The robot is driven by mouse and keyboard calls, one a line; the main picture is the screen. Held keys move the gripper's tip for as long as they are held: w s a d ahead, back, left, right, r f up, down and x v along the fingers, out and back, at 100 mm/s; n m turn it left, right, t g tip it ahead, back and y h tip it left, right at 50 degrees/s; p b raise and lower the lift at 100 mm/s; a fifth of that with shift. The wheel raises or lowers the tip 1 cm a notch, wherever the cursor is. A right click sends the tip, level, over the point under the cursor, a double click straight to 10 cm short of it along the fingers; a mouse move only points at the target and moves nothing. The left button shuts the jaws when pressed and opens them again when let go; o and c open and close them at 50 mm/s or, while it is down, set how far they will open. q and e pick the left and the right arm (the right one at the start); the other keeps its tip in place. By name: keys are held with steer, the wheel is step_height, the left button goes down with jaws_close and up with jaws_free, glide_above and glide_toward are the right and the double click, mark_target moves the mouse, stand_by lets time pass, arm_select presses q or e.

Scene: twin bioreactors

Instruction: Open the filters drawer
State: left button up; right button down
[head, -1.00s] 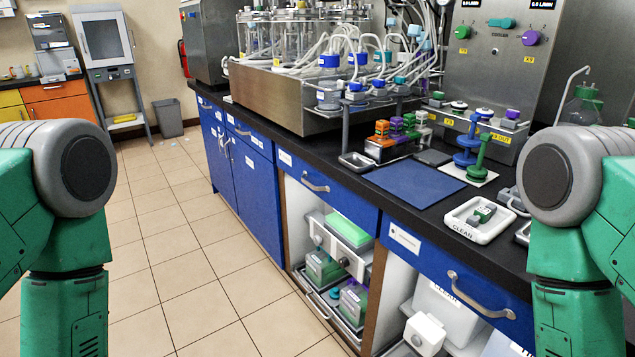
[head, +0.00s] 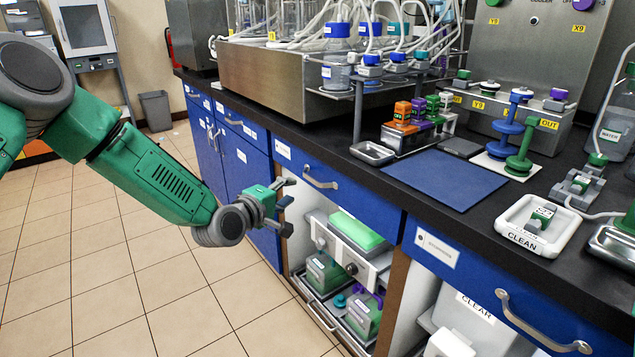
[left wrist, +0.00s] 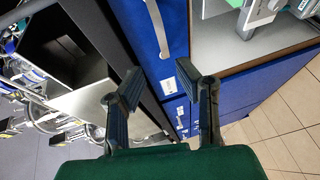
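Blue drawer fronts run along under the black counter; their labels are too small to read, so I cannot tell which is the filters drawer. The middle blue drawer (head: 350,195) has a silver bar handle (head: 320,179) and looks shut. The right blue drawer (head: 470,285) has a larger handle (head: 540,325) and also looks shut. My left gripper (head: 288,205) is open and empty, just left of the middle drawer's handle and apart from it. In the left wrist view, the open fingers (left wrist: 168,88) point toward a blue front, with a handle (left wrist: 157,28) above them. My right gripper is out of view.
The counter (head: 380,160) carries a blue mat (head: 445,180), a white CLEAN tray (head: 540,225) and a steel bioreactor housing (head: 285,85). Tiled floor (head: 130,260) at left is free.

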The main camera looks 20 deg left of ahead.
mark_target(311, 180)
arm_select(q)
steer(key=shift+b+x, duration=1.6)
steer(key=shift+x, duration=4.2)
steer(key=shift+a+f, duration=0.15)
steer(key=shift+a+f, duration=0.1)
steer(key=shift+a, duration=0.05)
jaws_close()
